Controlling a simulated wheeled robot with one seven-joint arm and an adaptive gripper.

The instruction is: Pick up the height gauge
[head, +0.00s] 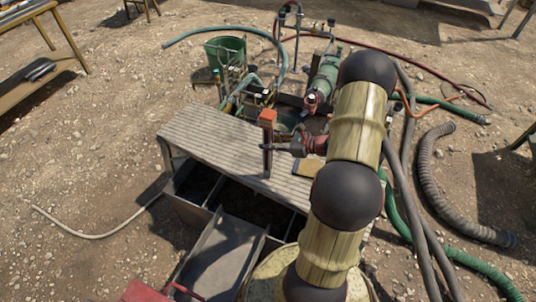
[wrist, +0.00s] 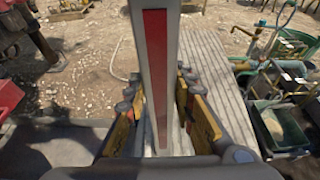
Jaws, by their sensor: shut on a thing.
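The height gauge (head: 267,118) shows in the head view as an upright narrow post with an orange-red block at its top, over the grey ribbed cover of the tank. In the wrist view it is a pale grey bar with a red stripe (wrist: 156,75), running up the middle of the picture. My gripper (head: 275,147) reaches in from the right and is shut on the gauge's post. In the wrist view its yellow-padded fingers (wrist: 160,118) stand on both sides of the bar. I cannot tell whether the gauge's lower end touches the cover.
The ribbed cover (head: 215,133) lies over the tank, with open grey compartments (head: 190,211) in front. Behind it stand a green bucket (head: 225,57), a green pump (head: 325,75) and several hoses. A black corrugated hose (head: 440,190) lies at right. Open gravel is at left.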

